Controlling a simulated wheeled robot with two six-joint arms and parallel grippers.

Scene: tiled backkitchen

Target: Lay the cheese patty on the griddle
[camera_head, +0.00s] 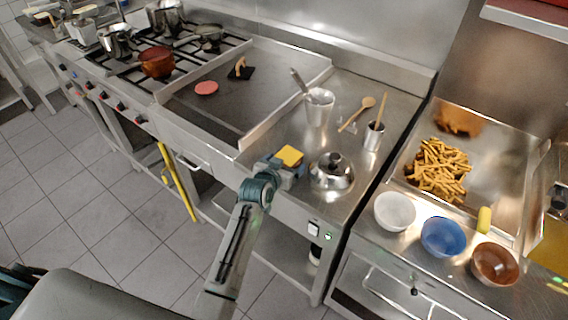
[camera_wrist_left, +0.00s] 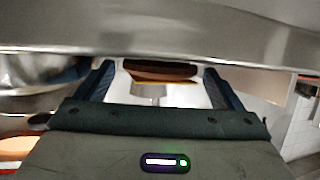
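The cheese patty (camera_head: 289,155) shows its yellow cheese top at the front edge of the steel counter, right of the griddle. In the left wrist view its brown patty (camera_wrist_left: 160,67) shows with a thin yellow cheese edge. My left gripper (camera_head: 286,167) is at the patty. Its fingers stand on either side of it, with narrow gaps visible, so it looks open. The griddle (camera_head: 262,88) is the flat dark plate left of this counter. A pinkish patty (camera_head: 206,88) lies on it. My right gripper is not in view.
A scraper (camera_head: 241,70) lies on the griddle. A metal lid (camera_head: 331,171) stands close right of my gripper. A metal pot (camera_head: 319,106) and a utensil cup (camera_head: 373,136) stand behind. Bowls (camera_head: 443,237) and fries (camera_head: 438,170) are at right. The griddle's front is clear.

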